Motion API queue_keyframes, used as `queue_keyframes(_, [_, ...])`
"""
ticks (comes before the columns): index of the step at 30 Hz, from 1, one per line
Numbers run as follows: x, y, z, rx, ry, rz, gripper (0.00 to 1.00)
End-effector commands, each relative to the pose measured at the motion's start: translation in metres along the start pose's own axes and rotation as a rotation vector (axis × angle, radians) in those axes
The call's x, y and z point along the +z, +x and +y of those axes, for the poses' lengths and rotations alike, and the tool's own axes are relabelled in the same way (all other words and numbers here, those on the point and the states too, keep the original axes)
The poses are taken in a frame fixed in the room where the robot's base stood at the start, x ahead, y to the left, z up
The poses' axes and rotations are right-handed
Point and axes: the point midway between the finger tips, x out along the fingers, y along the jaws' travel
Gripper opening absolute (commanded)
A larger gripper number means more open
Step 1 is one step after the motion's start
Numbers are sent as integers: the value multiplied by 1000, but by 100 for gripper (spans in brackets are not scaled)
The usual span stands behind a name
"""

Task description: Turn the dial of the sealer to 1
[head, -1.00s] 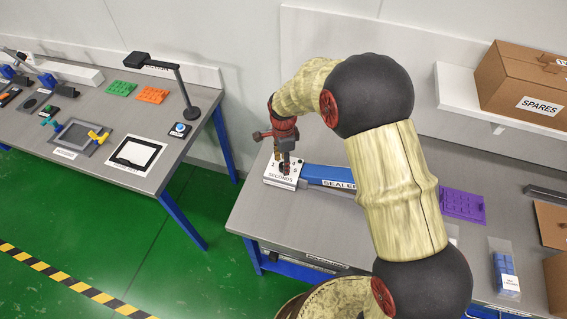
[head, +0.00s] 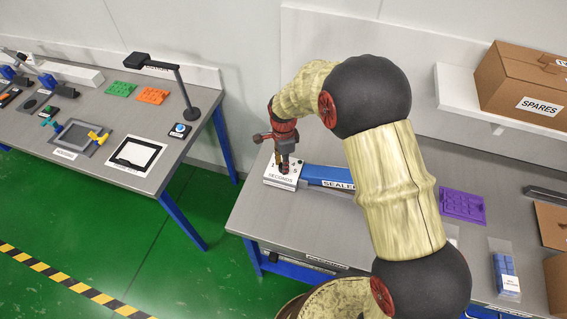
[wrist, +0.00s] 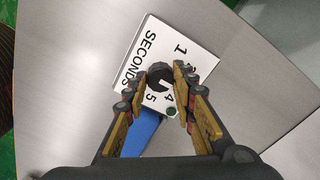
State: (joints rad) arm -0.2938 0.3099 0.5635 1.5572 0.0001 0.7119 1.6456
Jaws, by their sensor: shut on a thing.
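The sealer (head: 328,176) is a blue arm with a white dial panel (head: 271,180) at its left end, lettered SECONDS. In the wrist view the panel (wrist: 143,52) shows the printed numbers 1, 4 and 5, with others partly covered by a finger. The dark round dial (wrist: 160,73) sits between my fingertips. My gripper (head: 284,170) points down over the panel and is shut on the dial; it also shows in the wrist view (wrist: 160,80). The dial's exact pointer setting is hard to tell. A small green spot (wrist: 171,112) shows near the 4 and 5.
A purple tray (head: 462,206) and a bag of blue parts (head: 506,274) lie on the bench to the right. A SPARES box (head: 530,90) stands on the shelf. Bare bench (head: 262,222) lies in front of the panel. Another bench stands left across a green floor gap.

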Motion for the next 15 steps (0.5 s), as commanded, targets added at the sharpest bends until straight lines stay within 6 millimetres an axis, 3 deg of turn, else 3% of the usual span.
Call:
queue_keyframes(5, [0,0,-1,-2,0,0,1])
queue_keyframes(15, [0,-1,-1,-2,-59,0,1])
